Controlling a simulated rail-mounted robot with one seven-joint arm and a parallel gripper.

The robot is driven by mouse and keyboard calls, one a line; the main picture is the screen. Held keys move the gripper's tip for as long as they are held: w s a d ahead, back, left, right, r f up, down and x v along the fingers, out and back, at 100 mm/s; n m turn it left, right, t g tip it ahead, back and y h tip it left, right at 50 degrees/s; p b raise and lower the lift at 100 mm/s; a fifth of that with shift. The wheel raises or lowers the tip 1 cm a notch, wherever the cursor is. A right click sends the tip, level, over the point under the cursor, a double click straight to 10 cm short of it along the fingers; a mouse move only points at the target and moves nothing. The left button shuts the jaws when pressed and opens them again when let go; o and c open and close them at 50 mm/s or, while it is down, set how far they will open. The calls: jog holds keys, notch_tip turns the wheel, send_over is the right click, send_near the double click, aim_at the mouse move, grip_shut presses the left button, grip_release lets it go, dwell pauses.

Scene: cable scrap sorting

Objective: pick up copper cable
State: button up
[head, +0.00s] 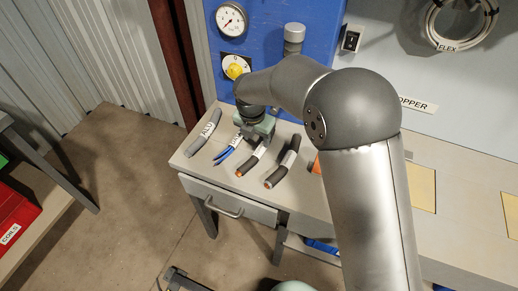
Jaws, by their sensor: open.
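Two dark cables with copper-coloured ends lie on the grey workbench (300,192). One dark cable (252,160) has a white label whose text is too small to read. The other, thicker dark cable (282,163) lies just to its right. My gripper (250,140) is open, above the far end of the labelled dark cable. Its fingertips are small and partly hidden, so I cannot tell whether they touch or straddle that cable.
A grey cable labelled ALU (203,133) and thin blue cables (226,150) lie left of my gripper. A blue panel (270,45) with a gauge (231,20) and yellow knob (235,70) stands behind. An orange object (316,166) is partly hidden by my arm.

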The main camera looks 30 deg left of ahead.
aim_at(260, 149)
jog(key=f, duration=0.1)
jog(key=f+p, duration=0.1)
jog(key=f, duration=0.1)
jog(key=w+f, duration=0.1)
jog(key=f, duration=0.1)
jog(key=shift+d+f, duration=0.25)
jog(key=shift+d, duration=0.15)
jog(key=shift+r, duration=0.1)
grip_shut()
